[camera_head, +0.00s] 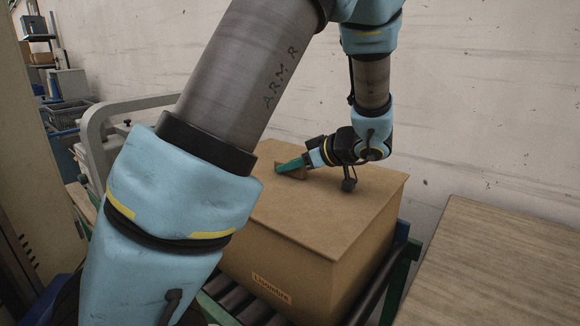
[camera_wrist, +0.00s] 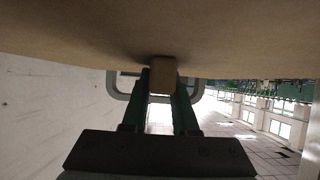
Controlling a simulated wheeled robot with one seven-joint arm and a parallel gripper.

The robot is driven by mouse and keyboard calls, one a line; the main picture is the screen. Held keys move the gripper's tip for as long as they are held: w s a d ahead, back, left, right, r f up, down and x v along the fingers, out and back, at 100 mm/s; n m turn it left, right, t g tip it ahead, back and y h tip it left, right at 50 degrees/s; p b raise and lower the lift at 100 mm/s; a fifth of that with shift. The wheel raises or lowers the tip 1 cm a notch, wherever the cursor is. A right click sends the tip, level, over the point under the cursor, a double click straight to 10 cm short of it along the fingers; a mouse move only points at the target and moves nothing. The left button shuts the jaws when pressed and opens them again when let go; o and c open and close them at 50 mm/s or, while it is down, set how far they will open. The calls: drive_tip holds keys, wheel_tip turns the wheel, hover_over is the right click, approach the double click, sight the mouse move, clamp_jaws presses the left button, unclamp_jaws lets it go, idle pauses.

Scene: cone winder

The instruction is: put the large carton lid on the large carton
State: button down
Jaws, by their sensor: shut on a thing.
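The large carton lid (camera_head: 325,220) is a flat brown board over the top of the large carton (camera_head: 305,275). Its edges lie close along the carton's upper edges, with a slight overhang at the right corner. I cannot tell whether it fully touches all round. My gripper (camera_head: 291,166) is above the lid, its green fingers shut on the small brown block handle on the lid's top. In the wrist view the handle (camera_wrist: 163,74) sits between both fingertips, against the lid's surface (camera_wrist: 230,40). My arm hides the carton's left side.
The carton stands on a roller conveyor (camera_head: 232,300) with green framing. A wooden table (camera_head: 490,270) is close at the right. A curved grey rail (camera_head: 95,120) stands at the left, with shelves and a grey crate (camera_head: 66,112) behind. A pale wall rises behind.

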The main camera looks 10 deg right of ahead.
drive_tip(key=shift+f+b, duration=0.25)
drive_tip(key=shift+b, duration=0.05)
drive_tip(key=c, duration=0.6)
unclamp_jaws()
